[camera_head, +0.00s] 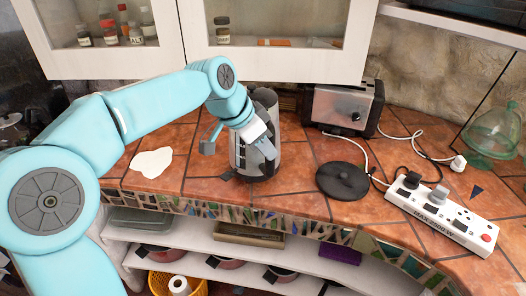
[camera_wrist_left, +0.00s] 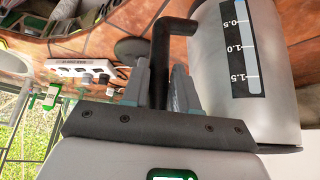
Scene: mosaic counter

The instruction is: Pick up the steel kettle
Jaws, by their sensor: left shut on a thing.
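The steel kettle (camera_head: 241,160) is upright over the tiled counter, left of its round black base (camera_head: 342,180). I cannot tell whether its bottom touches the tiles. My left gripper (camera_head: 266,148) reaches it from above and in front, hiding part of its body. In the left wrist view, the kettle's body (camera_wrist_left: 285,75) with a level scale is at the right. Its black handle (camera_wrist_left: 161,45) runs down between the two fingers of the left gripper (camera_wrist_left: 160,78), which is shut on it. My right gripper is not in view.
A toaster (camera_head: 345,106) stands behind at the right. A white power strip (camera_head: 443,215) with plugs and cords lies right of the base. A green glass vessel (camera_head: 493,135) is at the far right. White cabinets (camera_head: 275,60) hang above. A white patch (camera_head: 151,162) lies at left.

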